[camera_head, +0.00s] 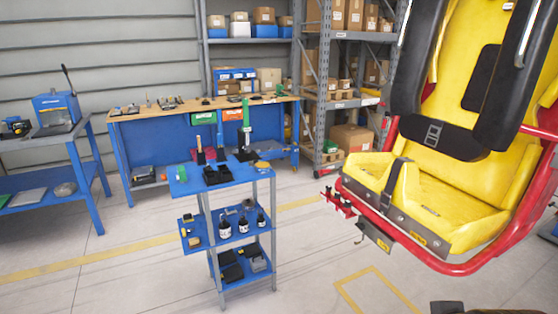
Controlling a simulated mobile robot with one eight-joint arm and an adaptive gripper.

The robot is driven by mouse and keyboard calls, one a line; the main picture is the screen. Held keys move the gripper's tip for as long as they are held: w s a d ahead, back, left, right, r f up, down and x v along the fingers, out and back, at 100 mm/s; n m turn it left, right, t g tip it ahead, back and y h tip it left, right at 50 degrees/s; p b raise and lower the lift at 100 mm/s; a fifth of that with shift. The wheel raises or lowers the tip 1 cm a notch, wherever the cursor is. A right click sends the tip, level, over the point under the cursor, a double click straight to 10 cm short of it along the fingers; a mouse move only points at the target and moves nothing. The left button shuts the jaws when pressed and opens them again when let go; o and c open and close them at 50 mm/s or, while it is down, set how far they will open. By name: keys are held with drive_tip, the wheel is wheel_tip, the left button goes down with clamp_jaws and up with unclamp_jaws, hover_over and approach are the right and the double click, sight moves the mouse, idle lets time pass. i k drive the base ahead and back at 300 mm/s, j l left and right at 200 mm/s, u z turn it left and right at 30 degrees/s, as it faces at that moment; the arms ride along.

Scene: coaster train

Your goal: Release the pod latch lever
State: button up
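The pod (440,200) is a yellow seat with black padded restraints in a red tubular frame, on the right side of the head view. A red bracket-like part (338,203) sticks out at its lower left corner. Just below it are a small dark hook-like piece (360,236) and a grey block with a yellow label (376,237). I cannot tell which of these small parts is the latch lever, or its position. My gripper is not clearly in view. A dark shape cut off at the bottom right edge cannot be identified.
A blue tool cart (222,186) with bottles and tools stands left of the pod. A blue workbench (160,153), a side table (40,145) and shelving (325,100) with boxes stand behind. Floor (320,270) between cart and pod is clear, with yellow lines.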

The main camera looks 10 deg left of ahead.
sight(326, 170)
drive_tip(key=i, duration=0.1)
drive_tip(key=i+j+z, duration=0.2)
drive_tip(key=j, duration=0.2)
drive_tip(key=i+j+z, duration=0.2)
drive_tip(key=j, duration=0.25)
drive_tip(key=i+j+z, duration=0.25)
drive_tip(key=j, duration=0.2)
drive_tip(key=i+j+z, duration=0.2)
drive_tip(key=j, duration=0.25)
drive_tip(key=j+z, duration=0.2)
drive_tip(key=j, duration=0.3)
drive_tip(key=j+z, duration=0.2)
drive_tip(key=j, duration=0.3)
